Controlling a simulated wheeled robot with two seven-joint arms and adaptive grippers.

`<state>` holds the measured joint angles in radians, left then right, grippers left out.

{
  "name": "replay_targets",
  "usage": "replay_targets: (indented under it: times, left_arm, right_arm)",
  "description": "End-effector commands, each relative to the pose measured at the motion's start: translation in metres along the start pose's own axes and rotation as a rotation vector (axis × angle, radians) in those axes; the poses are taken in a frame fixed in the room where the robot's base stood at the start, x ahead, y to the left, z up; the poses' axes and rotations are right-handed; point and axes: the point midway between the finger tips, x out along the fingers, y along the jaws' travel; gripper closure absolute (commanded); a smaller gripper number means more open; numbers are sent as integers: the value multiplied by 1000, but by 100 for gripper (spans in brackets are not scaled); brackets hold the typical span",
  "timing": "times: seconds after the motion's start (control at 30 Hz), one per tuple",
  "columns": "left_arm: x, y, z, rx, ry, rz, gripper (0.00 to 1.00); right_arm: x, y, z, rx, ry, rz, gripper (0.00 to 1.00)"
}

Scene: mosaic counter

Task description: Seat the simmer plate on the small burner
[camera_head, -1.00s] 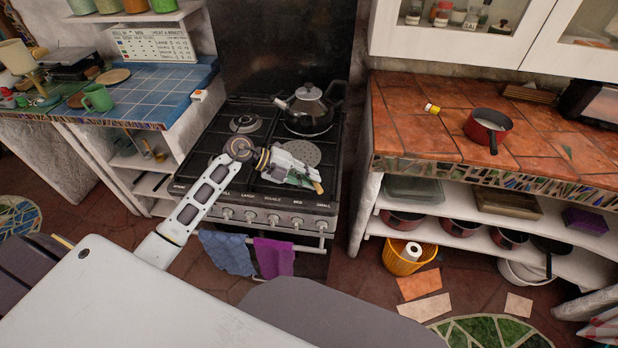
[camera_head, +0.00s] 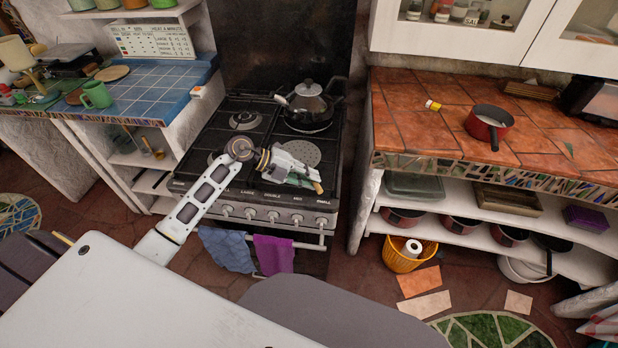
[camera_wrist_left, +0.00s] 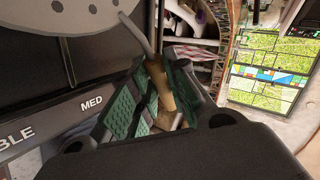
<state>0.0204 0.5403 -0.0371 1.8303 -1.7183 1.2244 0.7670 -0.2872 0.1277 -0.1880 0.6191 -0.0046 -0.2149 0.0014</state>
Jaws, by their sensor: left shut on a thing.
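The simmer plate is a grey perforated disc (camera_head: 300,152) over the front right of the black stove (camera_head: 262,188); it also shows at the upper left of the left wrist view (camera_wrist_left: 70,18). Its wooden handle (camera_wrist_left: 160,85) points toward the front right. My left gripper (camera_head: 308,181) is shut on this handle, its green pads on either side. I cannot tell whether the disc rests on the grate or hangs just above it. The burner beneath it is hidden. A bare burner (camera_head: 245,119) shows at the back left. My right gripper is not in view.
A kettle (camera_head: 309,104) stands on the back right burner, close behind the plate. Knobs (camera_head: 272,216) and two towels (camera_head: 227,248) are at the stove's front. A tiled counter with a red pan (camera_head: 489,124) is to the right, a blue-tiled one (camera_head: 150,97) to the left.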

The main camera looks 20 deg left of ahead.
Motion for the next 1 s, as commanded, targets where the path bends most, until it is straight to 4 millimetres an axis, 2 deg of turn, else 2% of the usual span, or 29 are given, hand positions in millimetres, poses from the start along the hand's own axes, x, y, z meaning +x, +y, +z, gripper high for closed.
replay_targets:
  times: [0.57, 1.0]
  left_arm:
    - [2, 4, 1, 1, 0, -1, 100]
    - [4, 7, 2, 2, 0, -1, 100]
  right_arm:
    - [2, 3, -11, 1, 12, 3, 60]
    - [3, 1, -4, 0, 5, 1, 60]
